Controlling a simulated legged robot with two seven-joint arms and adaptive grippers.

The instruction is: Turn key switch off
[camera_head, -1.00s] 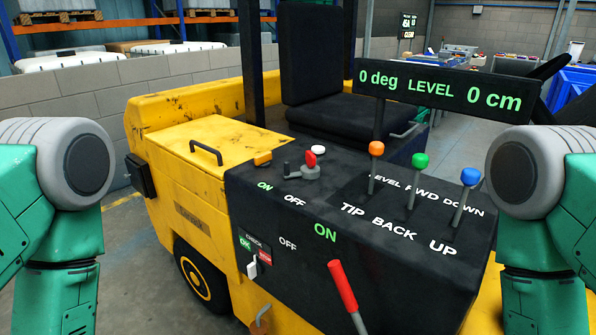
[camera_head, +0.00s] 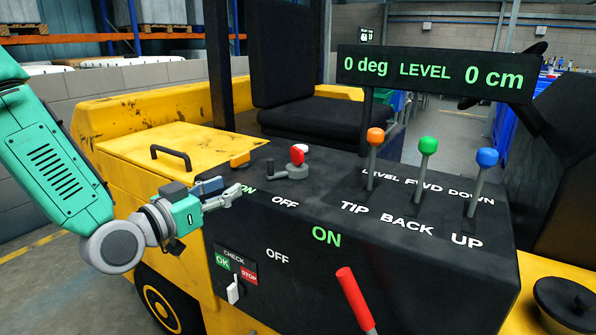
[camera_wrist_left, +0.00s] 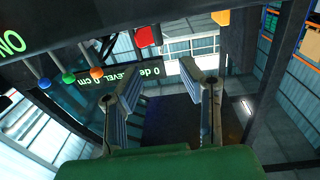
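A grey switch with a red knob (camera_head: 291,167) sits on top of the black console, behind the upper ON and OFF labels; I take it to be the key switch, but its exact setting is hard to tell. It seems to show as a red shape in the left wrist view (camera_wrist_left: 146,37). My left gripper (camera_head: 229,192) is open and empty, in front and left of this switch and apart from it, partly over the upper ON label. Its spread fingers also show in the left wrist view (camera_wrist_left: 166,82). My right gripper is out of view.
The black console (camera_head: 300,225) also carries a red handle (camera_head: 355,300), a white check switch (camera_head: 234,289), an orange block (camera_head: 239,160), and orange, green and blue levers (camera_head: 427,146). A display (camera_head: 435,77) stands above. A yellow hood (camera_head: 140,155) lies left.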

